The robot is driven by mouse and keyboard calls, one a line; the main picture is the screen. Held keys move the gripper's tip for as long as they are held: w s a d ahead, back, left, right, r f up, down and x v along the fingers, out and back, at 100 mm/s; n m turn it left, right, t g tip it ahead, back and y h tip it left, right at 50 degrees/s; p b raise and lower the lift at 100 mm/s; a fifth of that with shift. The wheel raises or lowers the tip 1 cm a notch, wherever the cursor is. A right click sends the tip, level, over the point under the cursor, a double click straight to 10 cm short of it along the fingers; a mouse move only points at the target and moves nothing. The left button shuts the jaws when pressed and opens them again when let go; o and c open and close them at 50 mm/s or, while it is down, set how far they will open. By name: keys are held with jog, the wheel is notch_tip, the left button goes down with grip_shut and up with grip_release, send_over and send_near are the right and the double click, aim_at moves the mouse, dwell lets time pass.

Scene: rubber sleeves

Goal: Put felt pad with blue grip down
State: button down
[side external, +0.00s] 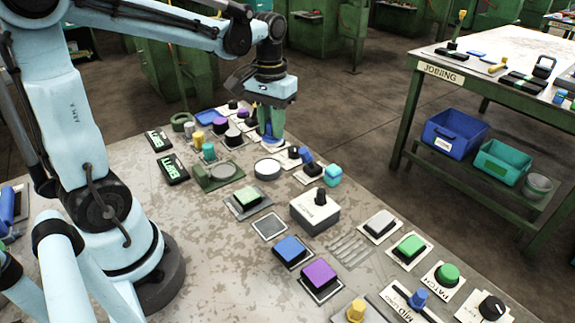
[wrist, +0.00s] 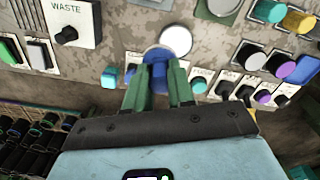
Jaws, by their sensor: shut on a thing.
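My gripper (wrist: 156,88) has green fingers that are shut on a blue grip (wrist: 158,74) in the wrist view. The felt pad under the grip is mostly hidden by the fingers and the grip. In the side external view my gripper (side external: 270,132) points down low over the far edge of the bench, and I cannot tell whether the pad touches the surface. A pale round disc (wrist: 176,40) lies just beyond the held grip in the wrist view. It also shows in the side external view (side external: 267,168), nearer the camera than my gripper.
Switches and knobs crowd both sides, including a teal cube (side external: 333,175) and a green-and-grey round fixture (side external: 222,171). A box marked WASTE with a black knob (side external: 315,208) stands nearer the camera. Speckled bench surface (side external: 205,225) is bare near my base.

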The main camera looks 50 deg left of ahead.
jog(key=a+f, duration=0.2)
jog(key=a, duration=0.1)
jog(key=a+f, duration=0.2)
jog(key=a, duration=0.2)
jog(key=a+f, duration=0.2)
jog(key=a, duration=0.2)
jog(key=shift+w+f, duration=0.25)
jog(key=shift+f, duration=0.1)
jog(key=shift+a+f, duration=0.1)
jog(key=shift+f, duration=1.9)
jog(key=shift+f, duration=0.1)
jog(key=c, duration=1)
grip_release()
